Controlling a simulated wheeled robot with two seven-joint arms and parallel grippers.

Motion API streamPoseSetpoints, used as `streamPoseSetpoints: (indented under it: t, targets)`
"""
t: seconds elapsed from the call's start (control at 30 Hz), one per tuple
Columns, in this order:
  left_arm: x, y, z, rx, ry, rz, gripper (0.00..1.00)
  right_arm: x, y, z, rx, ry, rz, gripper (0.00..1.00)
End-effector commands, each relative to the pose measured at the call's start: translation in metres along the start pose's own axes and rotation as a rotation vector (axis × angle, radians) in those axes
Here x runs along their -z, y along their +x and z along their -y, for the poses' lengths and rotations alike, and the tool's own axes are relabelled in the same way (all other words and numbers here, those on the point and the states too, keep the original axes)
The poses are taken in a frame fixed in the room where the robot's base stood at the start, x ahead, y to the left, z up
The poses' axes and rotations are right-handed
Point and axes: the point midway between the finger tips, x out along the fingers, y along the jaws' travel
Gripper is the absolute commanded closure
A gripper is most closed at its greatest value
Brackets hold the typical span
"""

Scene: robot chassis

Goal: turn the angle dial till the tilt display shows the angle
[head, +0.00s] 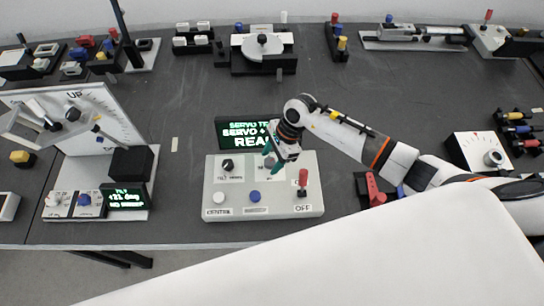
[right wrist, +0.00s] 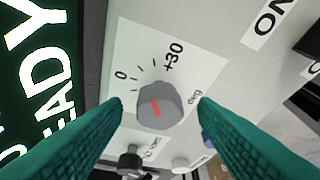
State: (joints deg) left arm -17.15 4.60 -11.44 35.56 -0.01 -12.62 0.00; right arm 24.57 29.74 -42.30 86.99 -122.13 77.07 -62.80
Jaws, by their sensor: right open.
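The angle dial (right wrist: 158,106) is a grey knob with a red pointer mark, on a white plate printed 0, +30 and deg. It sits on a pale control box (head: 263,208); in the head view my gripper largely hides it. My right gripper (head: 270,158) is open over the box. In the right wrist view its green fingers (right wrist: 160,112) lie on either side of the dial; contact is not clear. The tilt display (head: 126,197), at the foot of the tilted UP panel (head: 92,118), seems to read +21 deg. My left gripper is not in view.
The box also carries a black knob (head: 227,165), a white button (head: 219,197), a blue button (head: 255,196) and a red-handled switch (head: 302,181) by OFF. A servo screen (head: 232,131) ending in READY stands behind it. Other devices line the table edges; the middle behind is clear.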

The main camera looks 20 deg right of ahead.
Motion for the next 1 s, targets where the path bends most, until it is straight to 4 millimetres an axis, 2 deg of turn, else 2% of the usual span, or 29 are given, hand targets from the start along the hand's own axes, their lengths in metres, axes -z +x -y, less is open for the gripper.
streamPoseSetpoints:
  t: [0.17, 0.4, 0.6, 0.77, 1.0]
  targets:
    - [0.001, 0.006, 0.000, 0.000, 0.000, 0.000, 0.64, -0.002, -0.020, -0.002, -0.006, -0.003, 0.002, 0.46]
    - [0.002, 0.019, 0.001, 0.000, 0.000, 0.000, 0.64, -0.002, -0.070, -0.002, -0.006, -0.002, 0.004, 0.46]
    - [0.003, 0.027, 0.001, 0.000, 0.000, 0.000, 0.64, -0.001, -0.104, -0.001, -0.004, -0.001, 0.002, 0.46]
    - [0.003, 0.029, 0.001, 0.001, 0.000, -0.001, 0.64, -0.001, -0.117, 0.000, -0.001, 0.000, 0.001, 0.46]
    - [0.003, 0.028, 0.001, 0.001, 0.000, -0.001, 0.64, 0.000, -0.119, 0.000, 0.000, 0.000, 0.001, 0.46]
